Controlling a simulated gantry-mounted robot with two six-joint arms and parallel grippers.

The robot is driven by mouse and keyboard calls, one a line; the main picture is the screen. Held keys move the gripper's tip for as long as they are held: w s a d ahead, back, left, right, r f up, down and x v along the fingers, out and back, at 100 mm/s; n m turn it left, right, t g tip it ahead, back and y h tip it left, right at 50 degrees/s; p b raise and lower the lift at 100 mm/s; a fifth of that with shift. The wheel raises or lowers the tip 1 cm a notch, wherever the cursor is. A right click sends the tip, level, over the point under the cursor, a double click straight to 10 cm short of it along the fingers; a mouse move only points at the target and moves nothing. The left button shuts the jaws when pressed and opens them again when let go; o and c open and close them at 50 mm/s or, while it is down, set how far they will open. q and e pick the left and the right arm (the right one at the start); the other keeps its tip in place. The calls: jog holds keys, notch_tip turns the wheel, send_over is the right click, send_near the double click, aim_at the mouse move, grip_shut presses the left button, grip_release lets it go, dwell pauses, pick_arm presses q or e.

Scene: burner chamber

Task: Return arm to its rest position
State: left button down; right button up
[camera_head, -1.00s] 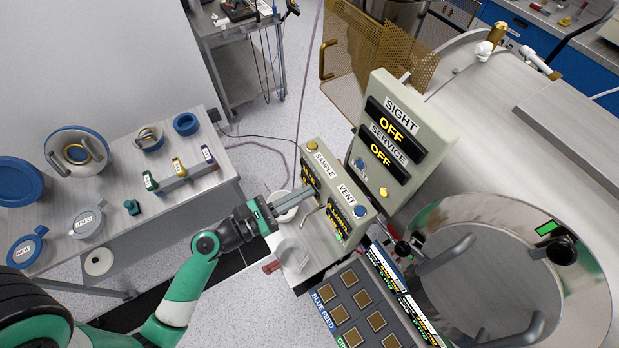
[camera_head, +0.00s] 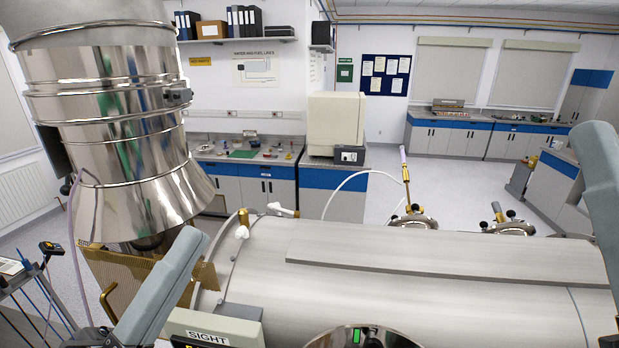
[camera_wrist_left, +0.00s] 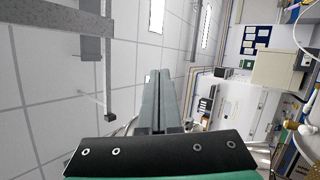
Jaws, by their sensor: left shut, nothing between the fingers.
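My left gripper (camera_head: 188,242) rises from the lower left of the head view, pointing up and slightly right. Its grey fingers show as one closed bar in front of the mesh guard. In the left wrist view its two long fingers (camera_wrist_left: 157,100) lie together above the dark palm, with nothing between them. My right gripper (camera_head: 597,145) shows at the right edge as a similar grey shape, partly cut off. Whether its fingers are apart cannot be seen.
The steel chamber (camera_head: 400,262) spans the lower middle. A large shiny duct (camera_head: 110,130) hangs at the upper left, above a brass mesh guard (camera_head: 125,275). The SIGHT panel (camera_head: 215,328) is at the bottom. Benches and a beige instrument (camera_head: 335,122) stand farther back.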

pick_arm(q)
jog(key=s+r+m+t, duration=0.25)
jog(key=r+m, duration=0.25)
jog(key=r, duration=0.4)
jog(key=s+a+r+m+t+y, duration=0.2)
jog(key=a+m+y, duration=0.4)
jog(key=y, duration=0.4)
jog(key=shift+s+r+m+t, duration=0.15)
jog(key=shift+r+m+t, duration=0.45)
jog(key=shift+m, duration=0.2)
pick_arm(e)
jog(key=shift+r, duration=0.6)
